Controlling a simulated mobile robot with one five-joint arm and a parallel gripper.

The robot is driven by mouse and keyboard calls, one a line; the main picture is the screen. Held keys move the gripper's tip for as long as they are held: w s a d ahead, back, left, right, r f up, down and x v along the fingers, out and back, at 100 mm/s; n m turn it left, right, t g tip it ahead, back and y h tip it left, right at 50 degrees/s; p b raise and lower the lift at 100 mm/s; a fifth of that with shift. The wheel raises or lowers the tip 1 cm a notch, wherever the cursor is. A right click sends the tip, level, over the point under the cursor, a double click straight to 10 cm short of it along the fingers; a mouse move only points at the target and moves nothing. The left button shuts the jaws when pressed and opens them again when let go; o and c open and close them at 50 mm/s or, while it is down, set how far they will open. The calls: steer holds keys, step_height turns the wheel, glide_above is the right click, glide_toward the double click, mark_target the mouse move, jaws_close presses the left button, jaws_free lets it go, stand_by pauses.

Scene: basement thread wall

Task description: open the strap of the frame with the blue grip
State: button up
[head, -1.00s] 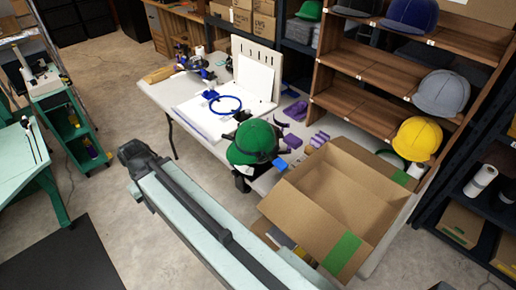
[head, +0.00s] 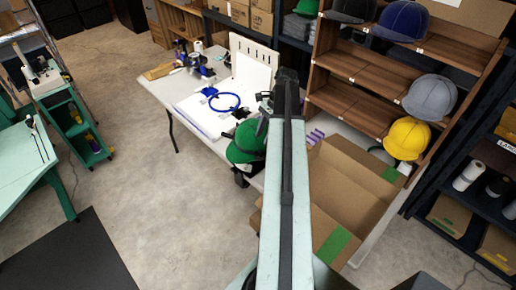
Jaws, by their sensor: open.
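A green cap (head: 246,140) sits on a dark holder near the table's front edge. My raised arm covers its right side, and I see no strap clearly. A blue ring with a small blue piece at its edge, a hoop (head: 224,103), lies on white sheets to the left of the cap. I cannot tell which of these belongs to the frame with the blue grip. My arm runs up the middle of the view to a dark joint. A small dark part shows left of that joint, above the cap. My gripper's fingers are not visible.
The white table (head: 158,91) holds blue and black devices (head: 194,62) at its back left. An open cardboard box (head: 348,186) stands right of my arm. A wooden shelf (head: 345,107) with a yellow cap (head: 407,138) and others stands behind.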

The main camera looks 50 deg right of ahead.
mark_target(257, 153)
steer(key=b+x, duration=0.7)
steer(key=shift+f, duration=0.25)
steer(key=shift+a+f, duration=0.2)
steer(key=shift+f, duration=0.05)
steer(key=shift+r, duration=0.1)
jaws_close()
stand_by(0.8)
